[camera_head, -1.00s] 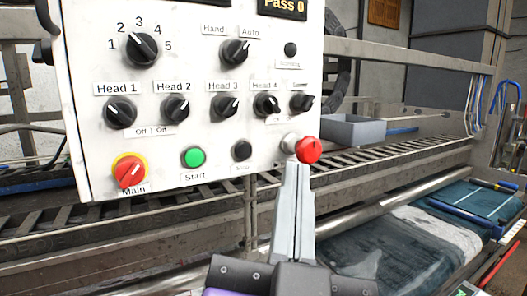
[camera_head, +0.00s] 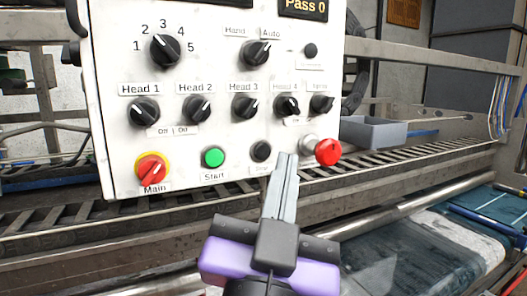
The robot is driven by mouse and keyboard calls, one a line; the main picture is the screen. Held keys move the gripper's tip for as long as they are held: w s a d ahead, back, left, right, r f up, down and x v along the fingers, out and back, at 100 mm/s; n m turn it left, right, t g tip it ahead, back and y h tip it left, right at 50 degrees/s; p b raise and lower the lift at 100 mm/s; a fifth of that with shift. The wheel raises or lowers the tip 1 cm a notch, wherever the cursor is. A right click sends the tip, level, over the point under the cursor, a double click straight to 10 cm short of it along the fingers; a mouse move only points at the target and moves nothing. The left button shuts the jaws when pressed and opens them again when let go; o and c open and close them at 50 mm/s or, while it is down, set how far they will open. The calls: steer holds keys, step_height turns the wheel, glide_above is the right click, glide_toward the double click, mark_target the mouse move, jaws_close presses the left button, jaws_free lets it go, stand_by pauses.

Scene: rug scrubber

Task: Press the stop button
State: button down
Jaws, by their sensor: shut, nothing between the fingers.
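The white control panel (camera_head: 215,85) fills the upper left and middle. The stop button (camera_head: 261,151) is a small black round button right of the green start button (camera_head: 213,157), with a partly covered label under it. A red mushroom button (camera_head: 328,151) stands out at the panel's lower right corner. My gripper (camera_head: 287,156) is shut and empty, its grey fingers pointing up at the panel. The fingertips appear just right of the black stop button and left of the red button. I cannot tell whether they touch the panel.
Several black knobs, such as the Head 3 knob (camera_head: 245,107), sit above the buttons. The red and yellow main switch (camera_head: 151,168) is at lower left. A grey bin (camera_head: 374,132) and metal rails lie to the right. A blue-green rug (camera_head: 420,255) lies at lower right.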

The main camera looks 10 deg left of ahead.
steer(key=shift+w+a+b, duration=0.35)
steer(key=shift+w+a, duration=0.1)
steer(key=shift+w, duration=0.15)
steer(key=shift+w+a+b, duration=0.35)
steer(key=shift+w+a, duration=0.05)
steer(key=shift+w, duration=0.2)
stand_by(1.2)
steer(key=shift+w+a+b, duration=0.2)
steer(key=shift+w+b, duration=0.15)
steer(key=shift+b, duration=0.1)
steer(key=shift+w+a+b, duration=0.25)
steer(key=shift+w+b, duration=0.05)
stand_by(0.7)
stand_by(0.3)
steer(key=shift+s+d, duration=0.5)
steer(key=shift+s, duration=0.15)
steer(key=shift+s+d, duration=0.7)
steer(key=shift+s, duration=0.35)
steer(key=shift+s+d, duration=0.7)
steer(key=shift+s, duration=0.35)
